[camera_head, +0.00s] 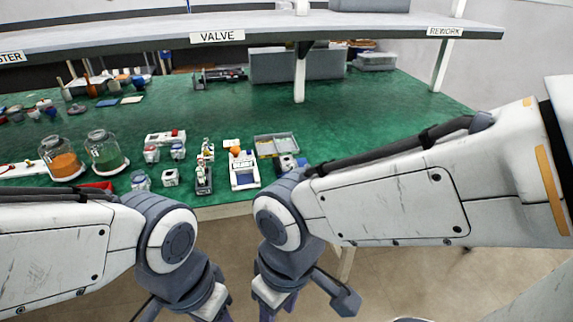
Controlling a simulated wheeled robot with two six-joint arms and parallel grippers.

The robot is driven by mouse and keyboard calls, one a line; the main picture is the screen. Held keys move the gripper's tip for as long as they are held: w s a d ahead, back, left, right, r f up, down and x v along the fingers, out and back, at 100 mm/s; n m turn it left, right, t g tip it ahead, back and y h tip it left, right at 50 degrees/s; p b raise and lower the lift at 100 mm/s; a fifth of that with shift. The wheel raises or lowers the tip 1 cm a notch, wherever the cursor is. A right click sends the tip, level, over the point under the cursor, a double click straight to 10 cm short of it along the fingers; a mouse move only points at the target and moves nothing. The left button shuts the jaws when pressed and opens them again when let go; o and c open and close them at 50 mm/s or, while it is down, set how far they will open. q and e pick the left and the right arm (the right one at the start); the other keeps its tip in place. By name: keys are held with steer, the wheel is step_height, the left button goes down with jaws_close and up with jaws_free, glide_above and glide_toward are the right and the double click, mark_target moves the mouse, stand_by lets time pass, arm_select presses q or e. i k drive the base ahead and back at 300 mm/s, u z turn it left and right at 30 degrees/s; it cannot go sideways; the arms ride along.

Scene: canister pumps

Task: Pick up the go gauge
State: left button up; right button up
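I cannot pick out the go gauge for certain among the small parts on the green bench mat (370,110). Near the front edge stand a white device with an orange knob (243,170), a small upright fixture (203,180) and a shallow compartment tray (277,145). Both my arms hang bent in front of the bench, with their wrists below its front edge. My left gripper lies below the picture. My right wrist reaches the bottom edge, and its fingers are cut off or too unclear to read.
A shelf with a VALVE label (217,37) spans the bench. The mat's right half is mostly clear.

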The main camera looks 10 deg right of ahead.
mark_target(199, 171)
steer(key=u, duration=1.5)
steer(key=i, duration=1.5)
steer(key=z, duration=3.15)
